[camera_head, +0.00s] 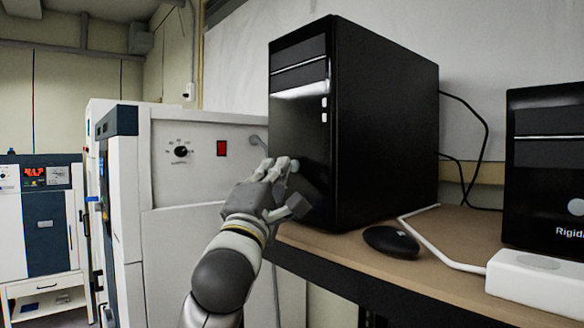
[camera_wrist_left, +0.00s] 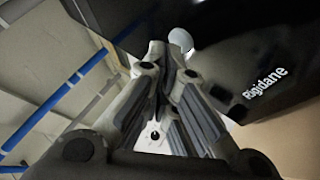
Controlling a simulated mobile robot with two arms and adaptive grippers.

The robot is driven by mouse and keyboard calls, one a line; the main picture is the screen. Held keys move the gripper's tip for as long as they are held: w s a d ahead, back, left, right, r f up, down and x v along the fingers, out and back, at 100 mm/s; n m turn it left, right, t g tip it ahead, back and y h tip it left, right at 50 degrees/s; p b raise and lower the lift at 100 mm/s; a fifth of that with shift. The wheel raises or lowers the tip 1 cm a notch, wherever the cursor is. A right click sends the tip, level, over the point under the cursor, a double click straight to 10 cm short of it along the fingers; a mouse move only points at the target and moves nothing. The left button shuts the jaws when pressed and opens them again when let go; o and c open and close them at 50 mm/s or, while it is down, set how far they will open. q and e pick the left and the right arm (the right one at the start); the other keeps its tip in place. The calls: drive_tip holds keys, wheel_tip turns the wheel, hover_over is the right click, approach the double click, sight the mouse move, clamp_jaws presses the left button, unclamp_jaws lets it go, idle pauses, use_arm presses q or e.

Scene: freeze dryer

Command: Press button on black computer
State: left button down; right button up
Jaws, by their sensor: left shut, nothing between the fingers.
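The black computer (camera_head: 385,120) is a tall tower standing upright on the brown shelf. Its front faces left, with small white marks near the top edge. In the left wrist view the computer (camera_wrist_left: 250,50) shows the word "Rigidane" and a round pale button (camera_wrist_left: 181,40). My left gripper (camera_head: 279,166) is shut and empty, its fingertips in front of the lower front panel. In the left wrist view the fingertips (camera_wrist_left: 166,52) are close beside the button; I cannot tell whether they touch it. In the head view the gripper largely hides the button. My right gripper is not in view.
The shelf (camera_head: 455,240) also holds a black mouse (camera_head: 391,241), a white power strip (camera_head: 538,280) and a second black computer (camera_head: 545,130) at right. A white machine (camera_head: 190,185) with a dial and red switch stands left, close to my arm.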

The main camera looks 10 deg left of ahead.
use_arm(q)
drive_tip(key=shift+w+d, duration=0.15)
idle(0.6)
drive_tip(key=shift+s+a, duration=0.35)
drive_tip(key=shift+s, duration=0.15)
drive_tip(key=s+a, duration=0.3)
drive_tip(key=s, duration=0.1)
drive_tip(key=shift+s+a+y, duration=0.3)
drive_tip(key=shift+s+a, duration=0.05)
drive_tip(key=shift+a, duration=0.05)
drive_tip(key=shift+f, duration=0.1)
idle(0.8)
